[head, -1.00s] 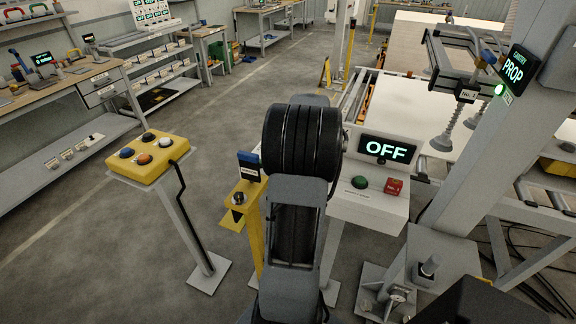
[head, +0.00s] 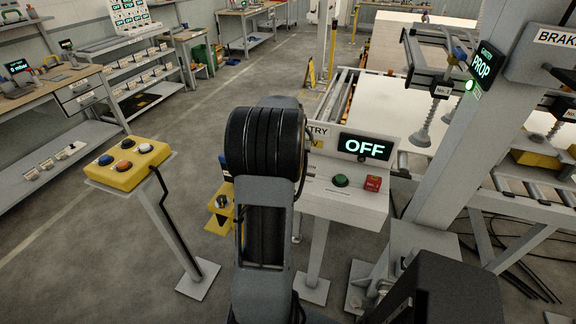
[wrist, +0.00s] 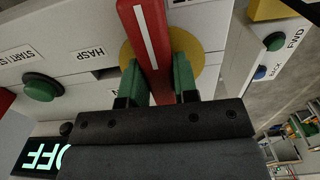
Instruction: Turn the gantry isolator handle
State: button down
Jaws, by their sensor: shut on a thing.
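The isolator handle, a red bar with a white stripe (wrist: 155,45), stands in front of a round yellow plate (wrist: 209,70) in the wrist view. It runs nearly upright in that picture, leaning slightly. The green fingers of my gripper (wrist: 160,80) lie on both sides of the bar and are shut on it. In the head view my arm hides the handle and my gripper. The grey control console (head: 335,203) stands just right of my arm, with a display reading OFF (head: 366,147).
The console carries a green button (head: 341,180) and a red block (head: 372,184). A yellow button box (head: 128,168) on a post stands to the left. Open floor lies at left.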

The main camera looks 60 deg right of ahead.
jog(key=c, duration=0.9)
grip_release()
jog(key=shift+r, duration=0.15)
notch_tip(320, 180, up, 14)
jog(key=shift+f, duration=0.2)
